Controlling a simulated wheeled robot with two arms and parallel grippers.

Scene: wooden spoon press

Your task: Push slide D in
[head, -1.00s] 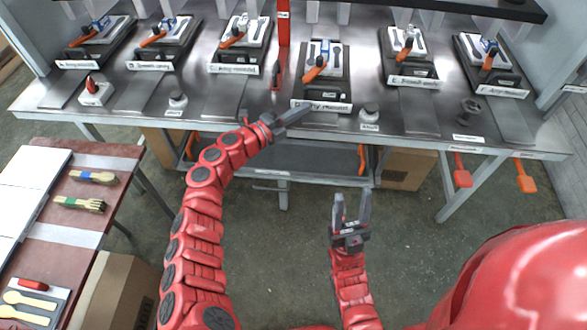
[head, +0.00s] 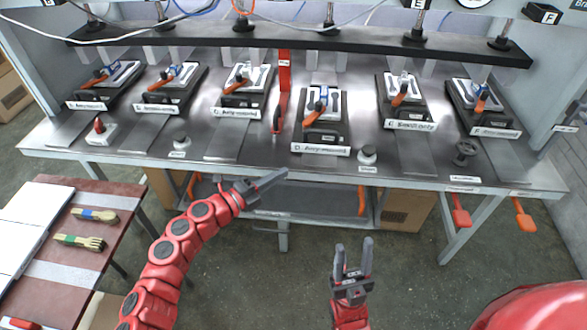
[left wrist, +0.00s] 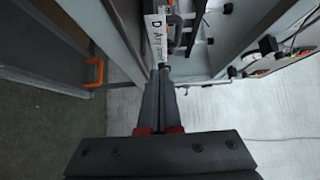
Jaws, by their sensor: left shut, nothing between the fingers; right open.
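Slide D (head: 320,150) is the dark slide with a white "D" label on its front, at the middle of the bench. It sits nearer the bench's front edge than the neighbouring slides. On it are a pale mould plate, an orange lever and a black handle. My left gripper (head: 272,182) is shut and empty, in front of the bench edge, left of and below slide D in the head view. In the left wrist view its fingers (left wrist: 163,80) point toward the "D" label (left wrist: 155,35); contact cannot be told. My right gripper (head: 354,258) is open and empty, low in front of the bench.
Slide C (head: 238,112) and slide E (head: 410,125) stand on either side, farther back.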

